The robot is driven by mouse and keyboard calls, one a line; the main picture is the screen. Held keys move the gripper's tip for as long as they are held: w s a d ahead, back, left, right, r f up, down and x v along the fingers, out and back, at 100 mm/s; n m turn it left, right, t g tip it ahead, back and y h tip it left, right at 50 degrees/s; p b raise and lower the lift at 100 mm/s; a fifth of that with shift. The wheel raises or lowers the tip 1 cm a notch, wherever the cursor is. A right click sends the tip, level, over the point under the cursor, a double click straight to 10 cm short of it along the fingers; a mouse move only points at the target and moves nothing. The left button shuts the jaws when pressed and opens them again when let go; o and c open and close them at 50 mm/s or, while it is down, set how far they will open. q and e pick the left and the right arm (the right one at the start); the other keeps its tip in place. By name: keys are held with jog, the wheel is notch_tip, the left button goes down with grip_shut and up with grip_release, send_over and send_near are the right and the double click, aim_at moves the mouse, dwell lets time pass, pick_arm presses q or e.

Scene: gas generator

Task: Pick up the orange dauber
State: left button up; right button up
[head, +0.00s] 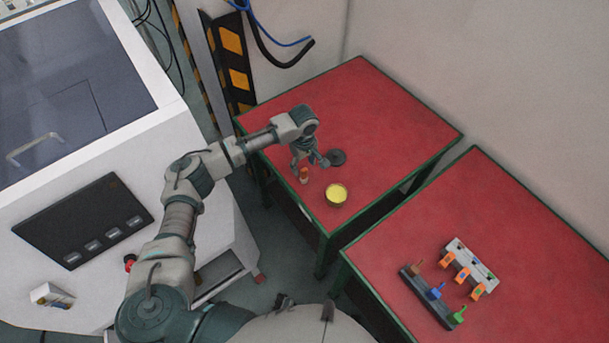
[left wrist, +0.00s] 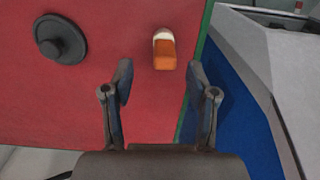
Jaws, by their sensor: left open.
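The orange dauber (head: 304,175) is a small orange and white piece on the red table, near its left edge. In the left wrist view the dauber (left wrist: 164,52) shows an orange block with a white end, close to the green table edge. My left gripper (head: 309,164) hangs over the table right by the dauber. In the left wrist view my left gripper (left wrist: 160,70) is open and empty, and the dauber appears between and a little beyond its fingertips. The gap in height between them is hard to judge. My right gripper is not in view.
A dark round lid (head: 337,157) and an open tin with yellow content (head: 336,194) stand near the gripper. A second red table (head: 540,270) holds a rack with several coloured pieces (head: 436,292). A white machine (head: 75,180) stands left. The far tabletop is clear.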

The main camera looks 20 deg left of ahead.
aim_at(304, 175)
pick_arm(q)
jog(key=shift+s+f, duration=0.15)
jog(key=shift+f, duration=0.05)
jog(key=f, duration=0.4)
jog(key=shift+s+d+f+b, duration=0.2)
jog(key=shift+s+f+b, duration=0.05)
jog(key=shift+f+b, duration=0.1)
jog(key=shift+f, duration=0.15)
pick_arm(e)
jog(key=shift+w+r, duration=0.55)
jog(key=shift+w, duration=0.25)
pick_arm(q)
jog(key=c, duration=1)
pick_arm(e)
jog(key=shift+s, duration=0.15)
